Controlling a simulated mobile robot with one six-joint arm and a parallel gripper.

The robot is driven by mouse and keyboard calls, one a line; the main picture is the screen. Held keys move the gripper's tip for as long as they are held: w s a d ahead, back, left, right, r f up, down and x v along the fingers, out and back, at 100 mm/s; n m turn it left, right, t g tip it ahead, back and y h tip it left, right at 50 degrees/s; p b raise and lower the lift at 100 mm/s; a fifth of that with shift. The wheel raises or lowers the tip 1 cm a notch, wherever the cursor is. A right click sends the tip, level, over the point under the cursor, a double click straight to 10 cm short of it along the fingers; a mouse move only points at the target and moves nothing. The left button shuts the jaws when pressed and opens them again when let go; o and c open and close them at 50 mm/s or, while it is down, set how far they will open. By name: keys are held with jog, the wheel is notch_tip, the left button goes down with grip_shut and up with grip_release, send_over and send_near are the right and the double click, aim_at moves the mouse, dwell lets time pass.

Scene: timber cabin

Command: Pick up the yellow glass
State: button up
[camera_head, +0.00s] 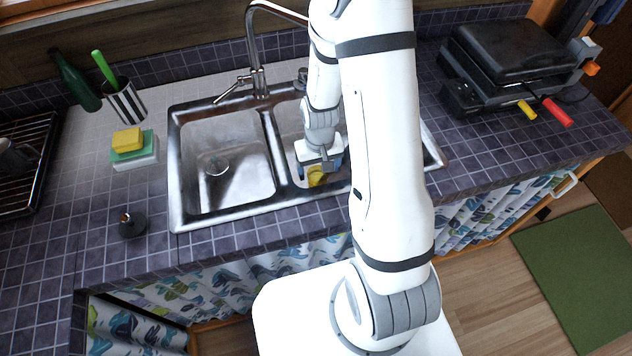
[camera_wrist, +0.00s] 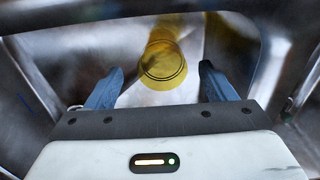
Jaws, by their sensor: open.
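The yellow glass (camera_wrist: 162,62) is see-through and stands or lies in the right basin of the sink, centred ahead of my gripper in the wrist view. In the head view a small part of the yellow glass (camera_head: 316,176) shows just below my gripper (camera_head: 320,168). In the wrist view my gripper (camera_wrist: 163,85) is open, with one blue finger on each side of the glass and a gap on both sides. The fingers do not appear to touch it. My arm hides much of the right basin in the head view.
The metal sink (camera_head: 181,190) has an empty left basin and a divider beside my gripper. The faucet (camera_head: 258,80) rises behind. Sponges (camera_head: 128,140), a striped cup (camera_head: 127,103) and a green bottle (camera_head: 75,82) stand left; a black grill (camera_head: 505,60) stands right.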

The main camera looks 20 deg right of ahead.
aim_at(318, 180)
jog(key=shift+w+a+f+p, duration=0.15)
jog(key=shift+f+p, duration=0.35)
jog(key=shift+f, duration=1.35)
jog(key=shift+w+d+f+p, duration=0.15)
jog(key=shift+f+p, duration=0.3)
jog(key=shift+f, duration=1.35)
jog(key=shift+a, duration=0.1)
jog(key=c, duration=1.1)
jog(key=shift+r, duration=0.15)
